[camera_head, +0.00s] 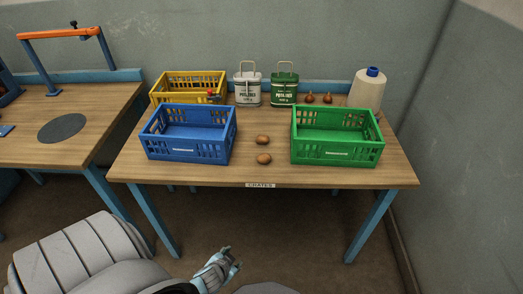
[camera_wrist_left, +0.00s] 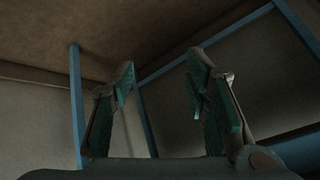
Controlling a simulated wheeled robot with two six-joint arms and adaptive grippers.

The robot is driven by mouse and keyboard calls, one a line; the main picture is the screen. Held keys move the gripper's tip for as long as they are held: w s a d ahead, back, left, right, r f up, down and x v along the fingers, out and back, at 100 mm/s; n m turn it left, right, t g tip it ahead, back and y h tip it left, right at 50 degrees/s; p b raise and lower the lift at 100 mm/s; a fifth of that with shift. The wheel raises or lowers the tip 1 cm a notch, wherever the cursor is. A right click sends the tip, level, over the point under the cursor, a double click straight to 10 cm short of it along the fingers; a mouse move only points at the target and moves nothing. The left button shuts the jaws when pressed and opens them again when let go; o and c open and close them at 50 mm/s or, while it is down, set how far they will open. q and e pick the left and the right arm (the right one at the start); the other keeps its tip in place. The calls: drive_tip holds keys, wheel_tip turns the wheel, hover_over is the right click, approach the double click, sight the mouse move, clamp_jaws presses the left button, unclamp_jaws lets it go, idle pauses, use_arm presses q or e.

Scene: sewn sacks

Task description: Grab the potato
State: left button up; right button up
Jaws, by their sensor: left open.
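Two brown potatoes lie on the wooden table between the blue and green crates: one farther back (camera_head: 263,140) and one nearer the front edge (camera_head: 263,158). They are apart from each other. My left gripper (camera_head: 233,259) is low in front of the table, below its top and well short of the potatoes. In the left wrist view my left gripper (camera_wrist_left: 161,75) has its fingers spread, with nothing between them. No potato shows in that view. My right gripper is not in view.
A blue crate (camera_head: 187,152) and a green crate (camera_head: 337,153) flank the potatoes. The table's front edge (camera_head: 215,184) lies between gripper and potatoes.

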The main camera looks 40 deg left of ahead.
use_arm(q)
drive_tip(key=w+a+r+t+y, duration=0.1)
drive_tip(key=w+a+r+t, duration=0.15)
drive_tip(key=w+r, duration=0.7)
drive_tip(key=t+y+p, duration=0.1)
drive_tip(key=t+p, duration=0.1)
drive_tip(key=t, duration=0.2)
approach(264, 158)
drive_tip(key=shift+n, duration=0.3)
drive_tip(key=b+x, duration=0.3)
drive_tip(key=x, duration=0.6)
drive_tip(key=shift+w+a+f, duration=0.1)
drive_tip(key=shift+w+f, duration=0.15)
drive_tip(key=shift+w, duration=0.05)
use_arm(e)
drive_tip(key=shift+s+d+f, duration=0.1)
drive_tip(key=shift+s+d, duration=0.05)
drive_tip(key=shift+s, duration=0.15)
use_arm(q)
drive_tip(key=shift+r, duration=0.1)
drive_tip(key=c, duration=0.7)
drive_tip(key=shift+r, duration=0.1)
